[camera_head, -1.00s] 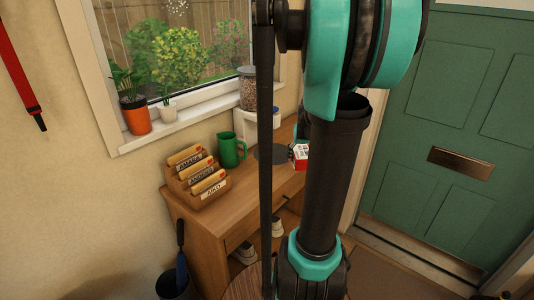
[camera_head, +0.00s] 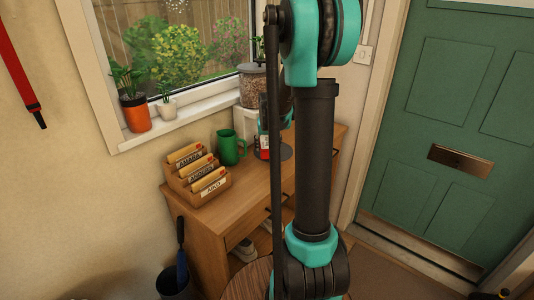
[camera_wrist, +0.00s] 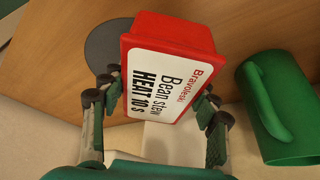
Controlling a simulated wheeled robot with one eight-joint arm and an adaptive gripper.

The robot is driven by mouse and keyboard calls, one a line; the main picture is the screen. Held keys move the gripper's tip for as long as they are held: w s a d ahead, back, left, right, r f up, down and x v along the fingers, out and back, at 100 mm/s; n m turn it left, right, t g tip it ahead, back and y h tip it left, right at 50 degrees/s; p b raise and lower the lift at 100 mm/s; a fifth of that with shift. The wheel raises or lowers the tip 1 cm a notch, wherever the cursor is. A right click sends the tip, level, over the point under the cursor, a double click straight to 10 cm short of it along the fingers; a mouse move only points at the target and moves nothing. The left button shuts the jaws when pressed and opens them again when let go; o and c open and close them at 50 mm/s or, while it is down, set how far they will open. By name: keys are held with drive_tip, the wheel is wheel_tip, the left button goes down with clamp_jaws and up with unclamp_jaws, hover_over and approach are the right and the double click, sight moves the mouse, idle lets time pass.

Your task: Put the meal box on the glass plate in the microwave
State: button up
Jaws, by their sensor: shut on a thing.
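The meal box (camera_wrist: 165,75) is red with a white label reading "Bean stew HEAT 10 s". My gripper (camera_wrist: 162,98) is shut on it, with dark fingers on both sides in the wrist view. In the head view the box (camera_head: 262,153) shows as a small red and white patch over the wooden cabinet, partly hidden by my arm. Whether it touches the top cannot be told. No microwave is recognisable, and I cannot tell whether the dark grey round disc (camera_wrist: 104,45) beside the box is the glass plate.
A green mug (camera_head: 230,148) stands close to the box; it also shows in the wrist view (camera_wrist: 280,108). A wooden letter rack (camera_head: 200,178) is on the cabinet top (camera_head: 250,190). A green door (camera_head: 440,130) is at right.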

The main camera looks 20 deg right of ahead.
wheel_tip(320, 180, down, 3)
drive_tip(key=shift+r, duration=0.1)
drive_tip(key=shift+w+a+f, duration=0.1)
drive_tip(key=shift+w+f, duration=0.05)
drive_tip(key=shift+f, duration=0.25)
drive_tip(key=o, duration=1.4)
drive_tip(key=shift+f, duration=0.1)
drive_tip(key=shift+c, duration=0.2)
